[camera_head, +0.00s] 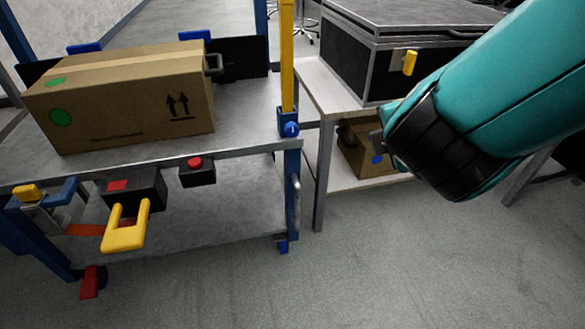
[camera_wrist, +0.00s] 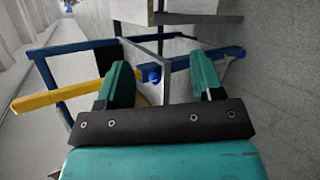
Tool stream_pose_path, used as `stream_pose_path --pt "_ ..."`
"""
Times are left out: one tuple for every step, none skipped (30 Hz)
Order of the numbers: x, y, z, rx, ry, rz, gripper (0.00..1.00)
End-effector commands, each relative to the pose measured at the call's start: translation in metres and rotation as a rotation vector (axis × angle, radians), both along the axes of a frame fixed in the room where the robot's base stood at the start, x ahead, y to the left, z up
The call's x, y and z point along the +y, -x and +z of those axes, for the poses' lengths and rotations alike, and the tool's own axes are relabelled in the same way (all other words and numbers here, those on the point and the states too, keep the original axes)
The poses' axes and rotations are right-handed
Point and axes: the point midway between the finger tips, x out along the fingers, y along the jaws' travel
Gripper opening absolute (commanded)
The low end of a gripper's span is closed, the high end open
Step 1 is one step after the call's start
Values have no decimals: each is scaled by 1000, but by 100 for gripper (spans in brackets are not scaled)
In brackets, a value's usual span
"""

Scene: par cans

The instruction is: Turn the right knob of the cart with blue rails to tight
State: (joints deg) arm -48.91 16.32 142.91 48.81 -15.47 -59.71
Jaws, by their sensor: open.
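The cart with blue rails (camera_head: 240,148) stands at the left of the head view. Its right knob (camera_head: 291,129) is small and blue, on a blue bracket at the foot of a yellow upright bar (camera_head: 287,55). The knob (camera_wrist: 151,75) also shows in the wrist view, beyond and between my fingertips, apart from them. My gripper (camera_wrist: 162,70) is open and empty, with two teal fingers. In the head view my arm comes in from the right, and its fingers are mostly hidden. I cannot tell how tight the knob is.
A cardboard box (camera_head: 130,95) lies on the cart's top shelf. A yellow handle (camera_head: 126,228) and red-topped black boxes sit at its front. Right of the cart, a table (camera_head: 310,85) bears a black case (camera_head: 350,60), with another box (camera_head: 352,150) below. Floor in front is clear.

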Motion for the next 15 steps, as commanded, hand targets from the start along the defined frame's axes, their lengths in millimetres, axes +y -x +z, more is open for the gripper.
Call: stream_pose_path --pt "12 -4 -40 -54 97 76 61" --pt "18 -6 -49 -90 156 121 61" --pt "28 -8 -59 -141 236 180 61" --pt "35 -9 -66 -177 296 224 61" --pt "43 -9 -73 -215 356 267 61" --pt "54 -9 -82 -261 433 323 61" --pt "62 -8 -88 -298 488 361 61" --pt "70 -7 -93 -330 541 399 61" --pt "81 -5 -100 -372 607 444 61" --pt "88 -3 -104 -402 651 475 61" --pt "94 -1 -108 -427 693 501 61" --pt "103 2 -112 -460 741 534 61" --pt "108 4 -114 -481 773 555 61" --pt "112 5 -116 -500 801 571 61" --pt "118 8 -117 -519 830 592 61"
